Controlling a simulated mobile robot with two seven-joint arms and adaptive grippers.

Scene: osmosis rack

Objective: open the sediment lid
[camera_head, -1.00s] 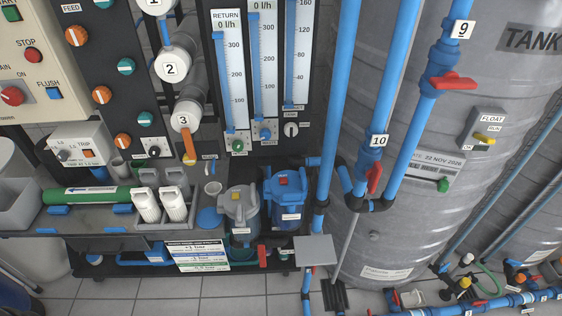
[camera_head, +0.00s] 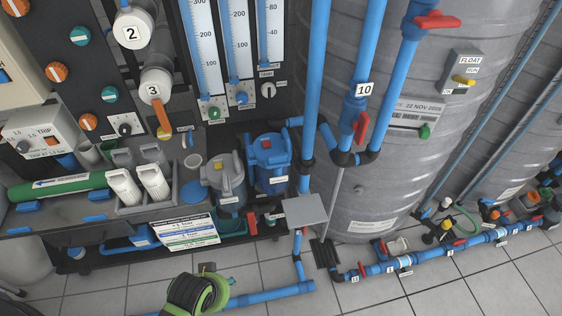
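Two filter housings stand side by side at the front of the rack. One has a grey lid (camera_head: 224,168) with a yellow button on top. The labels on the housings are too small to read, so I cannot tell which is the sediment one.
White cartridges (camera_head: 154,182) stand in a grey tray left of the housings, near a blue disc (camera_head: 194,192). A grey plate (camera_head: 305,210) and vertical blue pipes (camera_head: 316,80) are close on the right.

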